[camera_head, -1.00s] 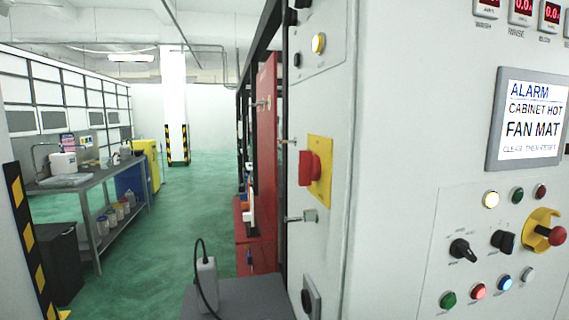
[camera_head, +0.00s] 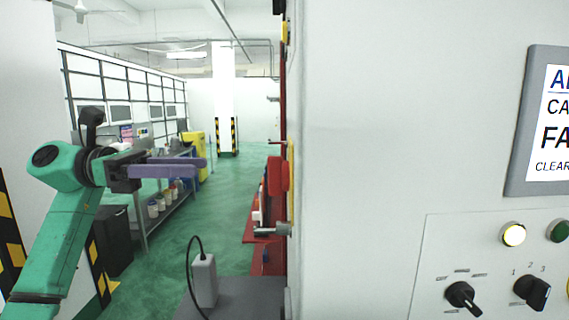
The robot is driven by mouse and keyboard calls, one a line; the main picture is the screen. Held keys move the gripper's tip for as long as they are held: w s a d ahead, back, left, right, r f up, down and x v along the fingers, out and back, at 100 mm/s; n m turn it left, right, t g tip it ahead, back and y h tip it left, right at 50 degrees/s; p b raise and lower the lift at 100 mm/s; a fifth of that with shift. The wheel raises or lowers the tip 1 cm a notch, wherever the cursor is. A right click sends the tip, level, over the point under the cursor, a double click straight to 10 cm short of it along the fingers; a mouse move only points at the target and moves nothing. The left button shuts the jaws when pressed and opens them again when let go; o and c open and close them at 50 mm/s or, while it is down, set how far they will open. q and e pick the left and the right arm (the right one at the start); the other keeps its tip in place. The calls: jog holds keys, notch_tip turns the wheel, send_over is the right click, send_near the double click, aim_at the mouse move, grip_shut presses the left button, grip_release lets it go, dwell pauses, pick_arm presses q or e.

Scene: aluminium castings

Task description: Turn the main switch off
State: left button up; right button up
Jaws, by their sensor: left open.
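The main switch is a red rotary handle (camera_head: 278,176) on a yellow plate (camera_head: 290,160), on the cabinet's side face. I see it almost edge-on now, just left of the cabinet's corner, so its handle position is hard to tell. My left gripper (camera_head: 205,165) comes in from the left on a green arm. Its purple fingers point right, towards the switch, at about its height in the picture. It is open and empty, apart from the handle with a visible gap. My right gripper is not in view.
The white cabinet front (camera_head: 390,110) fills the right, with a display screen (camera_head: 550,125), a lit white lamp (camera_head: 513,235) and black knobs (camera_head: 463,298). A grey box with a cable (camera_head: 204,280) stands below.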

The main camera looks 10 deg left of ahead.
aim_at(278, 176)
pick_arm(q)
jog(key=p+x, duration=0.3)
jog(key=x, duration=0.8)
jog(key=shift+w+d, duration=0.2)
jog(key=shift+w, duration=0.05)
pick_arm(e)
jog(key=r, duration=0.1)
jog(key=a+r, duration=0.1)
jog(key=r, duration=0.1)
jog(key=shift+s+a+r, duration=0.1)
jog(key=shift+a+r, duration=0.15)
